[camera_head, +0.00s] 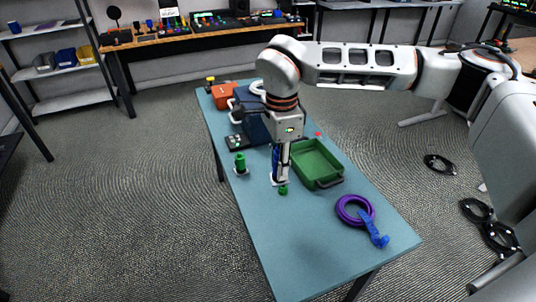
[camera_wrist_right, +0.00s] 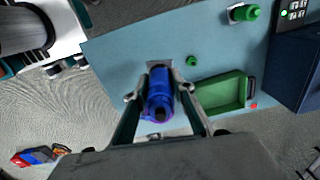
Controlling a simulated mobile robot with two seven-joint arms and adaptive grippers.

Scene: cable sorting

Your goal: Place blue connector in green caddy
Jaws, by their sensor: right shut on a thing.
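The blue connector (camera_head: 275,158) is upright near the middle of the table, mostly hidden by my right gripper (camera_head: 281,178) in the head view. In the right wrist view the blue connector (camera_wrist_right: 159,96) sits between the two fingers of my right gripper (camera_wrist_right: 160,97), which is shut on it. A pale square plate (camera_wrist_right: 158,66) shows at its far end; I cannot tell whether they touch. The green caddy (camera_head: 337,180), an open tray, stands just right of the gripper and looks empty; it also shows in the right wrist view (camera_wrist_right: 222,107). My left gripper is not in view.
A green connector (camera_head: 241,160) stands on a plate at the left edge, and a small green piece (camera_head: 283,190) lies near the gripper. A purple ring (camera_head: 342,211) and blue piece (camera_head: 374,231) lie at the near right. A dark blue box (camera_head: 252,126) and orange box (camera_head: 222,96) stand behind.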

